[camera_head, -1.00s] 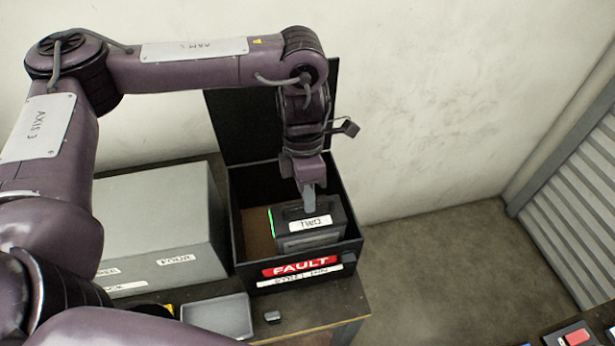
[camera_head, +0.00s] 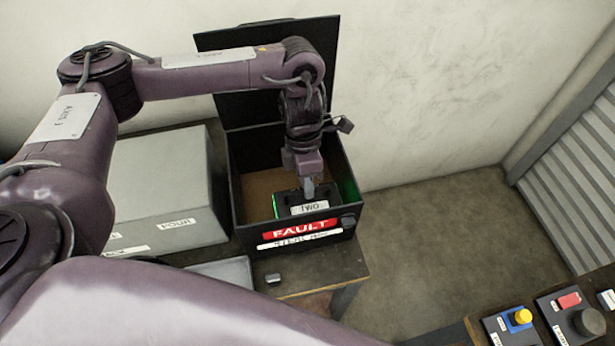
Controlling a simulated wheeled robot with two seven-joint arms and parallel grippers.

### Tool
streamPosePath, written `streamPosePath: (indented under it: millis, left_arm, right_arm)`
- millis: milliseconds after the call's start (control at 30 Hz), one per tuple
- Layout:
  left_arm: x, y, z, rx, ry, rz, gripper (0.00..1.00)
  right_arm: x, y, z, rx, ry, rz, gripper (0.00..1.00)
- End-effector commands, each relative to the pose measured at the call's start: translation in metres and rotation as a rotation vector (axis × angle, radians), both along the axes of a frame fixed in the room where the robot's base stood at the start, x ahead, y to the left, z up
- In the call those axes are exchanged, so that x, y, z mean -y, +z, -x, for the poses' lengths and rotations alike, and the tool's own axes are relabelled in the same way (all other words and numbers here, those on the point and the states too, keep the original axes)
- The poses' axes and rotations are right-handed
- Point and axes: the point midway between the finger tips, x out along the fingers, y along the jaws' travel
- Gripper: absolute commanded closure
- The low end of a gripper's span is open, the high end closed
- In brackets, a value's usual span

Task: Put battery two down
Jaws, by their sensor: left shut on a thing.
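Battery two (camera_head: 311,208), a dark block with a white "TWO" label and a green light strip, is inside the open black FAULT box (camera_head: 345,167), close to its front wall. Its lower part is hidden by that wall, so I cannot tell whether it touches the box floor. My left gripper (camera_head: 308,189) points down into the box and is shut on the top of the battery. The box lid (camera_head: 262,106) stands open at the back. My right gripper is not in view.
A grey case (camera_head: 160,180) labelled "FOUR" stands left of the box on the table (camera_head: 320,268). A grey tray (camera_head: 228,270) and a small dark piece (camera_head: 273,278) lie in front. A panel with a yellow button (camera_head: 523,316) is at lower right.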

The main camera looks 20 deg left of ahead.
Motion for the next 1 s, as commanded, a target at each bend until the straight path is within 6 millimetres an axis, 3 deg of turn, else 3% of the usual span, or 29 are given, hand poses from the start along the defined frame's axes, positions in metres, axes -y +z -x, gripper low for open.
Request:
streamPosePath:
  millis: [300,333,500,767,1000]
  left_arm:
    - [0.001,0.000,-0.002,0.004,-0.002,0.004,1.00]
    - [0.000,-0.002,0.000,0.000,-0.001,0.000,0.87]
    - [0.000,-0.002,0.000,0.000,-0.001,0.000,0.68]
    - [0.000,-0.001,0.000,0.000,-0.001,0.000,0.68]
    - [-0.003,0.021,-0.006,0.007,-0.003,0.000,0.68]
  right_arm:
    - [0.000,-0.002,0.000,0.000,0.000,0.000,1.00]
    - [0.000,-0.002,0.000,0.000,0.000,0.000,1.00]
    - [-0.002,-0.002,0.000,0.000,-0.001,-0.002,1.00]
    - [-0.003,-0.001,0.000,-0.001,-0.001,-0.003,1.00]
    - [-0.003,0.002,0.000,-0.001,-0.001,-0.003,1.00]
